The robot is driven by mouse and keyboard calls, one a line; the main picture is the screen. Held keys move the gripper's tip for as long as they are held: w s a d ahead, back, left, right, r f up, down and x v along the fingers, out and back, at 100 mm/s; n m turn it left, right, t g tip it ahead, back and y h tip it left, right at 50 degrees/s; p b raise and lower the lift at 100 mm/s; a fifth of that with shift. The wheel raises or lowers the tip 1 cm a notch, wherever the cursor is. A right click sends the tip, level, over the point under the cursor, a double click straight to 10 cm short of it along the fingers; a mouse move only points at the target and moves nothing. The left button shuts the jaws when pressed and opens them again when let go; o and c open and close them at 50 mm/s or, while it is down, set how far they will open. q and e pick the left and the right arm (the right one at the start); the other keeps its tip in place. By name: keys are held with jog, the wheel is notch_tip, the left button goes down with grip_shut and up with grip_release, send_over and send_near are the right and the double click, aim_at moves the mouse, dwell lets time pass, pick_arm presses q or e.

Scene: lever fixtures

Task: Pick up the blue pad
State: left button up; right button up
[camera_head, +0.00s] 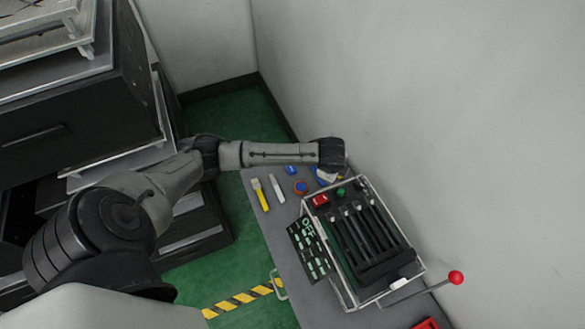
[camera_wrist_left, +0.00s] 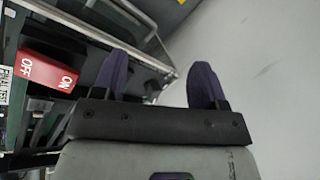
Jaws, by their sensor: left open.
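A small blue block (camera_head: 291,170) lies at the far end of the grey table, below my left forearm in the head view. It may be the blue pad; I cannot tell for sure. More blue shows close to my left wrist, partly hidden by it. In the left wrist view my left gripper (camera_wrist_left: 160,82) has its two dark purple fingers apart, with nothing between them. The wrist hangs over the table's far end, beside the lever fixture, and hides its fingers in the head view. No blue pad shows in the wrist view. My right gripper is not in view.
The framed lever fixture (camera_head: 372,242) fills the table's right side, with a red-knobbed lever (camera_head: 455,278) sticking out. A red ON/OFF switch (camera_wrist_left: 48,72) is close to the gripper. A yellow tool (camera_head: 260,195) and a blue-orange round item (camera_head: 300,187) lie nearby. A wall stands right.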

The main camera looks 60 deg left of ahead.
pick_arm(q)
jog(key=s+a+f+m+g+h, duration=0.1)
jog(key=s+a+f+m+g, duration=0.2)
jog(key=a, duration=0.6)
jog(key=s+a+f+m+g+h, duration=0.1)
jog(key=a+f+m, duration=0.3)
jog(key=a, duration=0.5)
jog(key=f+b, duration=0.2)
jog(key=f, duration=0.1)
jog(key=f+b, duration=0.3)
jog(key=a+f+b, duration=0.1)
jog(key=f+b, duration=0.2)
jog(key=shift+a, duration=0.1)
notch_tip(320, 180, down, 5)
jog(key=b, duration=0.5)
jog(key=shift+w+a+f, duration=0.1)
jog(key=shift+f, duration=0.05)
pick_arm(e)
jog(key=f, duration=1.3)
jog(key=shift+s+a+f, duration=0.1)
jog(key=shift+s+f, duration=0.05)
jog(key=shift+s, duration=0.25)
pick_arm(q)
jog(key=c, duration=1)
